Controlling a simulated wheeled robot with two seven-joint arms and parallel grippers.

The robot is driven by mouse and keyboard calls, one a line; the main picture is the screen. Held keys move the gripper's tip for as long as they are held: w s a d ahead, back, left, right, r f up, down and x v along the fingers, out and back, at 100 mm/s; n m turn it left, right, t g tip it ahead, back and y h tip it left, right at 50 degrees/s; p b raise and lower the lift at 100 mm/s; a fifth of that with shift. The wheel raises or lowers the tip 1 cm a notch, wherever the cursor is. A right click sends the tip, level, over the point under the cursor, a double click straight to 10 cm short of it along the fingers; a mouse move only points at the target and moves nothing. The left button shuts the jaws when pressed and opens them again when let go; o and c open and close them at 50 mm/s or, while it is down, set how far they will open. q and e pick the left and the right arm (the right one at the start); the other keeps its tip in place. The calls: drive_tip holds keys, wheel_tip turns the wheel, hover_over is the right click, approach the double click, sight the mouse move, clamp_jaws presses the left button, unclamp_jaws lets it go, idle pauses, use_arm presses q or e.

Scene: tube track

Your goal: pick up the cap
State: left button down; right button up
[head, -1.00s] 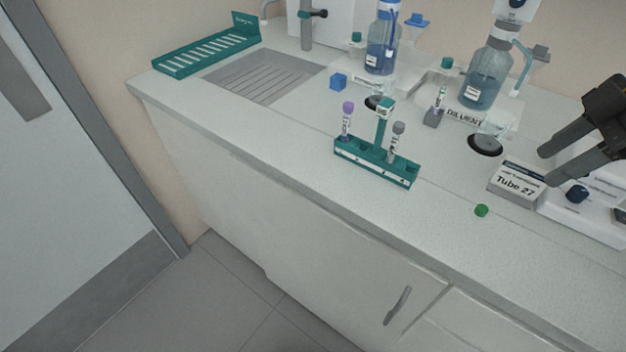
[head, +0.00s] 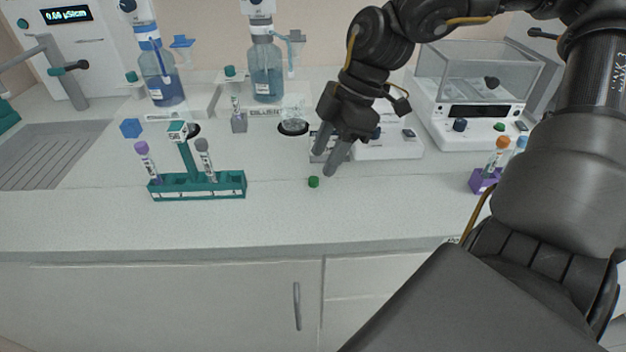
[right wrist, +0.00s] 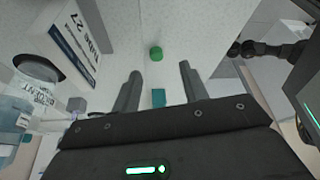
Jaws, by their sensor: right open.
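The small green cap (head: 313,182) lies on the pale counter near its front, right of the teal rack. My right gripper (head: 329,170) is above the counter just right of the cap, its two fingers pointing down and apart. In the right wrist view the cap (right wrist: 156,53) shows beyond the two open fingertips (right wrist: 160,75), roughly in line with the gap between them. Nothing is between the fingers. My left gripper is not in view.
A teal rack (head: 215,187) with a purple-capped and a grey-capped tube stands to the left. A labelled block sits behind my right gripper, partly hidden. A balance (head: 470,125) and a purple tube holder (head: 481,182) are to the right. The counter around the cap is clear.

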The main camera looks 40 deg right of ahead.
sight(314, 179)
drive_tip(key=x, duration=0.5)
drive_tip(key=shift+w+d+f, duration=0.1)
drive_tip(key=shift+w+d, duration=0.05)
drive_tip(key=shift+d, duration=0.1)
drive_tip(key=c, duration=0.8)
